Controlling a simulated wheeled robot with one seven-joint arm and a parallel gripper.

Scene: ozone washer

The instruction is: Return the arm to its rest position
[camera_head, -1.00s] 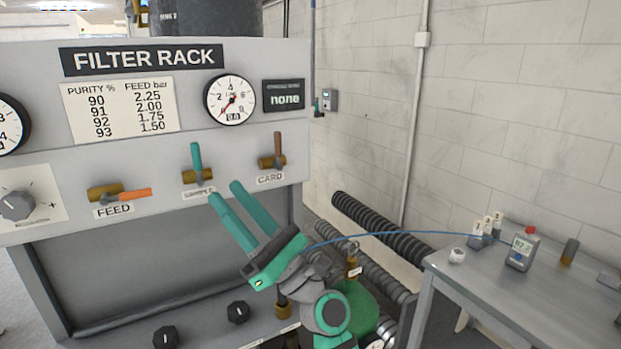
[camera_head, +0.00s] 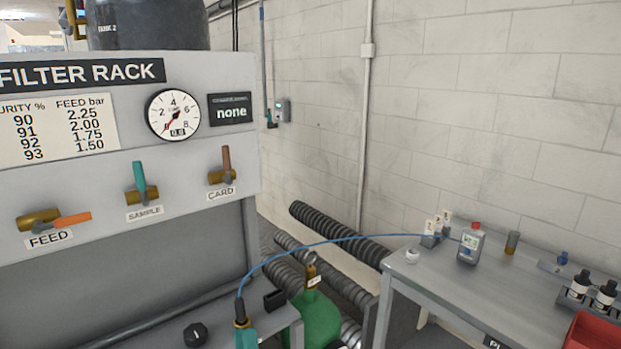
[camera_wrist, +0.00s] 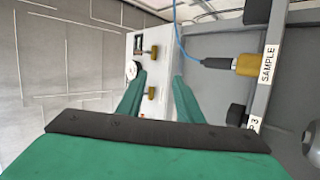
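My gripper (camera_wrist: 159,78) shows in the wrist view as two teal fingers standing apart with nothing between them. In the head view it has mostly dropped below the bottom edge; only a small teal piece (camera_head: 246,339) shows there, likely a finger. The fingers point toward the filter rack panel (camera_wrist: 157,42), which looks sideways in the wrist view. The blue hose (camera_head: 335,240) runs from the analyser (camera_head: 470,246) to a dark plug (camera_head: 239,310) on a brass fitting. In the wrist view the plug (camera_wrist: 216,63) sits at the fitting labelled SAMPLE, apart from my fingers.
The filter rack (camera_head: 110,240) carries a gauge (camera_head: 173,115), an orange FEED handle, a teal SAMPLE handle and a brown CARD handle. A grey bench (camera_head: 470,300) stands at right with bottles (camera_head: 603,297). Black corrugated pipes (camera_head: 335,235) and a green cylinder (camera_head: 317,318) lie between.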

